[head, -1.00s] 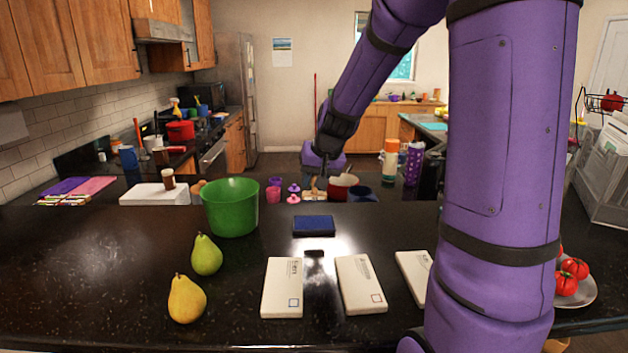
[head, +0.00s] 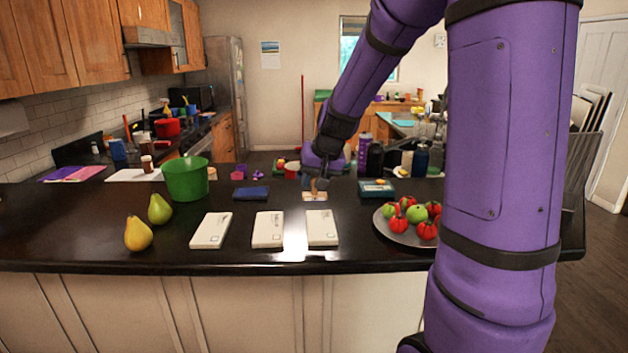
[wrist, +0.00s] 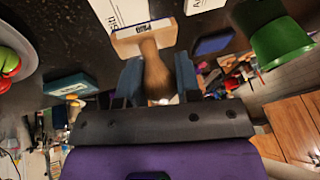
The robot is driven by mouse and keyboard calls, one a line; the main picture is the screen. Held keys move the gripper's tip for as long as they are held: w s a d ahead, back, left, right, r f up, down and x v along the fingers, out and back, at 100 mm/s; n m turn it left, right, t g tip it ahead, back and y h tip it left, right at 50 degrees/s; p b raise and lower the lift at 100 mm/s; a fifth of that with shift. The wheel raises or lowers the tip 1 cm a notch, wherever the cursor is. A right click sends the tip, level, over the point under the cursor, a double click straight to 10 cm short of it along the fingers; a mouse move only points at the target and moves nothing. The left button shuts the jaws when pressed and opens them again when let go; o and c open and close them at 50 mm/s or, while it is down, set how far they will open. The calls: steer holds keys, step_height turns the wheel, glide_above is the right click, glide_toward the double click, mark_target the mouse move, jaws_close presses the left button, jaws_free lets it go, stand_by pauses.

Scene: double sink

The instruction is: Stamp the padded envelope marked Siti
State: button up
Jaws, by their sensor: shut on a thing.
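My gripper (head: 318,184) is shut on the wooden handle of a stamp (head: 314,197). In the wrist view the stamp (wrist: 144,38) has a pale block with dark lettering on its edge, between my gripper's fingers (wrist: 158,72). Three white padded envelopes lie in a row on the counter: left (head: 211,230), middle (head: 268,229) and right (head: 322,228). The stamp is just beyond the right envelope's far end. In the wrist view that envelope (wrist: 119,11) shows large lettering that seems to read Siti; the stamp block hides part of it. The head view's lettering is too small to read.
A dark blue pad (head: 251,193) lies beyond the envelopes. A green bowl (head: 186,180) and two pears (head: 138,234) are at left. A plate (head: 390,231) of tomatoes and apples is right of the envelopes, with a teal box (head: 376,188) behind it.

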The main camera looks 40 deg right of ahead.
mark_target(317, 200)
steer(key=shift+s+f, duration=0.1)
steer(key=shift+f, duration=2.9)
steer(key=shift+f, duration=0.6)
steer(key=shift+r, duration=3.55)
